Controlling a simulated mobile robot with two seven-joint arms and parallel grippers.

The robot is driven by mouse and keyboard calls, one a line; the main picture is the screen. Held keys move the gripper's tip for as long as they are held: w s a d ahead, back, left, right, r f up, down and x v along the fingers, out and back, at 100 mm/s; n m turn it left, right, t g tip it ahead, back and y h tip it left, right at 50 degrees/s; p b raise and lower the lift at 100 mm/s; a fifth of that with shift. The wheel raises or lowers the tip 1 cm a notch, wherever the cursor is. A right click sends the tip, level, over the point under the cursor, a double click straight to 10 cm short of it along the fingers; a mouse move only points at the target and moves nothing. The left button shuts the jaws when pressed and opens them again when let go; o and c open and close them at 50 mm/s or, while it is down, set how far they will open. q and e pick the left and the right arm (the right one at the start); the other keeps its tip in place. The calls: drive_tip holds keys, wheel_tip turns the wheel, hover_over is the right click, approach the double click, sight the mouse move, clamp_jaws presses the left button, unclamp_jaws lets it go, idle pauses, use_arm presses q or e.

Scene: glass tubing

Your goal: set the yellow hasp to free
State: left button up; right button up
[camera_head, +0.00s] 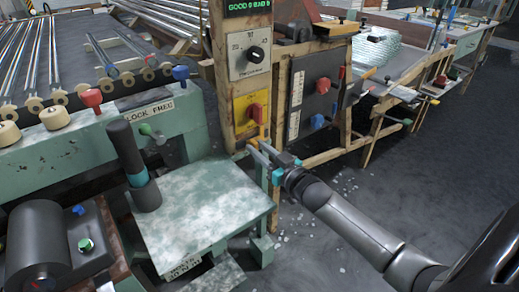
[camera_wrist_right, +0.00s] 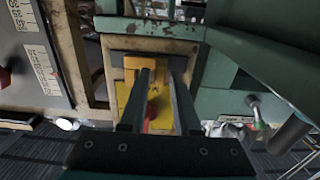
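The yellow hasp (camera_head: 252,143) is a small yellow-orange piece low on the wooden post, just under a yellow plate (camera_head: 241,110) with a red knob (camera_head: 256,113). In the right wrist view the hasp (camera_wrist_right: 140,64) shows as an orange bar beside the yellow plate (camera_wrist_right: 163,112), partly covered by a finger. My right gripper (camera_head: 258,150) reaches in from the right, its fingertips close to the hasp. In the wrist view its two fingers (camera_wrist_right: 163,74) are apart. I cannot tell whether they touch the hasp. My left gripper is not in view.
A grey panel with a black dial (camera_head: 255,54) sits above the yellow plate. A dark panel with red and blue knobs (camera_head: 318,93) stands to the right. A green worn table (camera_head: 200,205) lies below left, with a dark upright cylinder (camera_head: 125,145). Open floor lies at right.

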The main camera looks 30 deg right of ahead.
clamp_jaws()
idle(1.1)
